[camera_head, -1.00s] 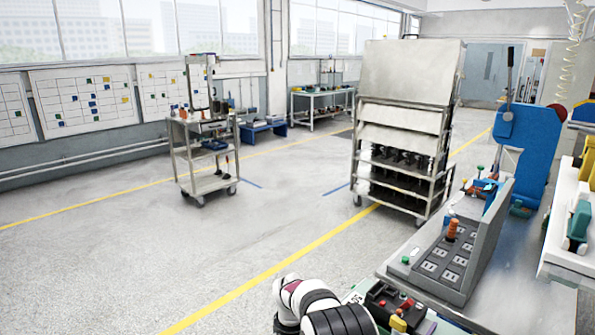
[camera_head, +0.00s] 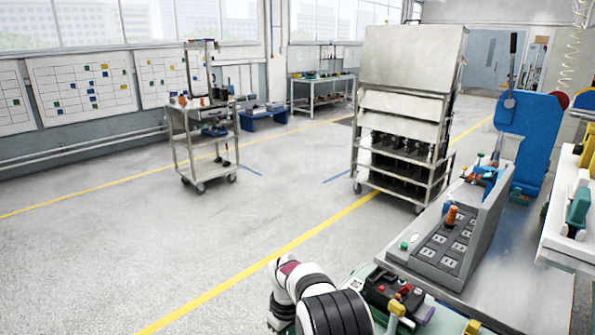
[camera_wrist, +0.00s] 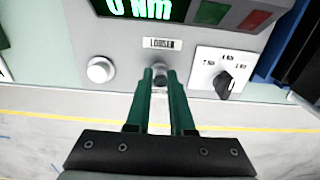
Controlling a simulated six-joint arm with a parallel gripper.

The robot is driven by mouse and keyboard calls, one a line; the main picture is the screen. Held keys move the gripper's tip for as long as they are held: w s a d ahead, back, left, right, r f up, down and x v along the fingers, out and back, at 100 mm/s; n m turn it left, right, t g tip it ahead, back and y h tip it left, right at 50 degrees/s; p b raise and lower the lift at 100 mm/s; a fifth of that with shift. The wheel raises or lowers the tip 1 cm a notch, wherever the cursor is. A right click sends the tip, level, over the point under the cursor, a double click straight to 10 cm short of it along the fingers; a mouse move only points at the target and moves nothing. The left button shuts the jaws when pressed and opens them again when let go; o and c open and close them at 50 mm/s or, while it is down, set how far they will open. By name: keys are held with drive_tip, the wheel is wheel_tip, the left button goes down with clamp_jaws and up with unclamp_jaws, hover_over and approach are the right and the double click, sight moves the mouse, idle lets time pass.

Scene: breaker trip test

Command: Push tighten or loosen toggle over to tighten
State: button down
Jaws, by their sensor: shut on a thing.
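In the wrist view, a grey panel carries a small toggle (camera_wrist: 160,69) below a label (camera_wrist: 162,43) that appears to read "LOOSEN". My gripper (camera_wrist: 160,76) has dark green fingers, brought close together at the toggle. They are shut on it and hide most of it, so I cannot tell which way its lever leans. Above, a display (camera_wrist: 142,8) shows "0 Nm" in green. In the head view, my arm comes in at the bottom; my gripper cannot be made out there.
A round white knob (camera_wrist: 101,69) is left of the toggle. A black selector knob (camera_wrist: 225,83) on a white plate with Nm marks is close on the right. Green and red blocks (camera_wrist: 252,20) sit beside the display. A grey socket unit (camera_head: 447,250) stands on the bench.

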drive_tip(key=shift+w+a, duration=0.25)
drive_tip(key=shift+w, duration=0.05)
drive_tip(key=shift+w+a, duration=0.1)
drive_tip(key=shift+w+a+f, duration=0.1)
drive_tip(key=shift+a, duration=0.05)
idle(0.4)
drive_tip(key=shift+w, duration=0.1)
drive_tip(key=shift+w+a+f, duration=0.1)
drive_tip(key=shift+w+a, duration=0.1)
drive_tip(key=shift+a, duration=0.05)
drive_tip(key=shift+a+f, duration=0.1)
idle(0.3)
drive_tip(key=shift+w+a+f, duration=0.1)
drive_tip(key=shift+w+a, duration=0.05)
drive_tip(key=shift+w, duration=0.05)
